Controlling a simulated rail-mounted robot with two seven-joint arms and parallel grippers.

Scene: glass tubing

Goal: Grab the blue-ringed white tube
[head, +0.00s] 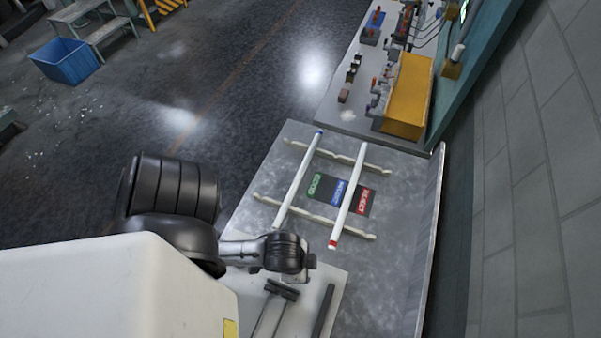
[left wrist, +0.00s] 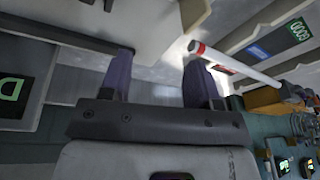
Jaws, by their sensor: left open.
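The blue-ringed white tube (head: 296,182) lies across two pale notched rails, its blue end at the far side in the head view. A second white tube (head: 348,195) with a red ring at its near end lies to its right on the same rails. The red-ringed tube also shows in the left wrist view (left wrist: 245,67), beyond the right finger. My left gripper (left wrist: 160,56) is open with nothing between its fingers. In the head view my left arm's end is near the table's front, apart from both tubes. I cannot make out the blue ring in the left wrist view.
A sorting mat (head: 341,195) with green, blue and red labels lies under and between the tubes. A pale board (head: 305,285) with dark bar-shaped pieces lies at the front. A bench with a yellow box (head: 407,96) stands behind. The grey table's right side is clear.

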